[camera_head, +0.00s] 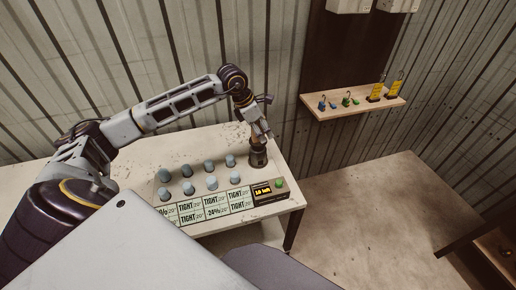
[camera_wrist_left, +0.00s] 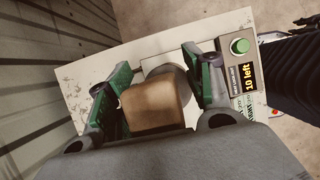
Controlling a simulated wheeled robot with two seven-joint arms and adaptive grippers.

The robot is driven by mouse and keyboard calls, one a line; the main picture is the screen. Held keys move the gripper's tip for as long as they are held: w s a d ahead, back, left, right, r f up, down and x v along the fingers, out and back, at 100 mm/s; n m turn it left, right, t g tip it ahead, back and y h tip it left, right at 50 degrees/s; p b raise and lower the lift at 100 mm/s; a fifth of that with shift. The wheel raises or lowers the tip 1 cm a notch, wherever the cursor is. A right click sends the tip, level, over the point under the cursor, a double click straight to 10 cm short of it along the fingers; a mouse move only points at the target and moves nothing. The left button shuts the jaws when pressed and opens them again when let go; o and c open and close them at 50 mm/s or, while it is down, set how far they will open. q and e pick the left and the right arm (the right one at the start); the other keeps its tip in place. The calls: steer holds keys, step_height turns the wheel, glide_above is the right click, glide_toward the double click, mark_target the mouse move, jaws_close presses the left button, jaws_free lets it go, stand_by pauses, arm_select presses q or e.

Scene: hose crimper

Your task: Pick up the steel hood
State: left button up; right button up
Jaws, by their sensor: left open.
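The steel hood appears to be the dark, rounded piece (camera_head: 258,157) at the right end of the white table, directly below my left gripper (camera_head: 259,138). In the left wrist view, a tan block (camera_wrist_left: 153,105), seemingly its handle, lies between the two green-sided fingers of my left gripper (camera_wrist_left: 162,92). A grey round part (camera_wrist_left: 181,76) shows behind the block. The fingers are spread on either side of the block; contact is not clear. The hood seems to rest on the table. My right gripper is out of view.
Several blue-grey domes (camera_head: 211,183) stand in two rows on the white table (camera_head: 190,146), left of the hood. Cards marked TIGHT (camera_head: 215,203) lie in front. A box with a green button (camera_head: 279,184) and a "10 left" display is near the hood. A wall shelf (camera_head: 352,102) holds small tagged items.

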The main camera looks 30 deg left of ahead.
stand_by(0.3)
arm_select(q)
jaws_close()
stand_by(0.4)
